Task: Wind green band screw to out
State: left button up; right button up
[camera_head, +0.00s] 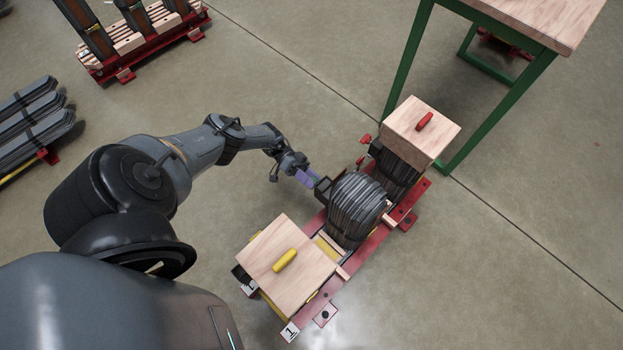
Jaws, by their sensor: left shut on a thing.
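A red stand (378,236) holds three dark core stacks in a row. The middle core stack (356,207) is bare on top, with its rounded dark laminations showing. My left gripper (314,180), with purple fingers, reaches in from the left and is shut at a small dark fitting (322,189) on the middle stack's left side. The fingers hide most of what they hold, and I cannot make out any green on it. My right gripper is out of view.
A wooden block with a red handle (424,121) tops the far stack; one with a yellow handle (285,260) tops the near stack. Red screw parts (365,139) stick out at the far stack. A green-legged table (543,75) stands behind.

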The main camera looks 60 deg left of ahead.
pick_arm(q)
jog(key=n, duration=0.4)
jog(key=shift+r+n, duration=0.1)
jog(key=shift+n, duration=2.2)
jog(key=o, duration=1.1)
jog(key=shift+d, duration=0.15)
jog(key=shift+c, duration=0.2)
